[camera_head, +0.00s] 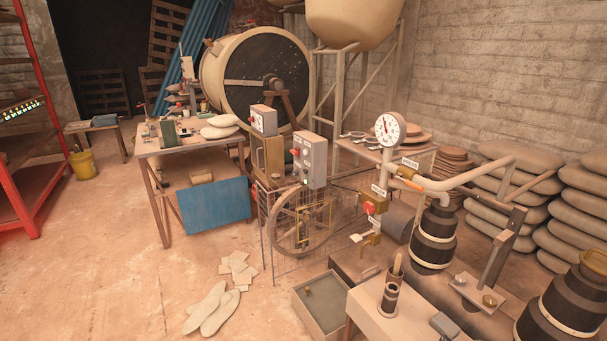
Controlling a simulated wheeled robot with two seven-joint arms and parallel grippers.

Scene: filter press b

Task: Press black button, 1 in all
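A grey control box (313,158) stands on a post near the middle, behind the wire guard of a large wheel. Its left-facing side carries several small knobs or lights, some of them red. A smaller grey box (264,121) with small marks on its face sits to the left and a little behind. Both are too small in view for me to make out a black button for certain. Neither of my grippers is in view, and nothing of mine touches either box.
A wire guard (281,251) and wheel (303,222) stand below the control box. A gauge (390,129) on pipework and a small front table (380,314) stand to the right. A cluttered wooden table (150,147) is at left. Floor (110,270) at front left is mostly clear.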

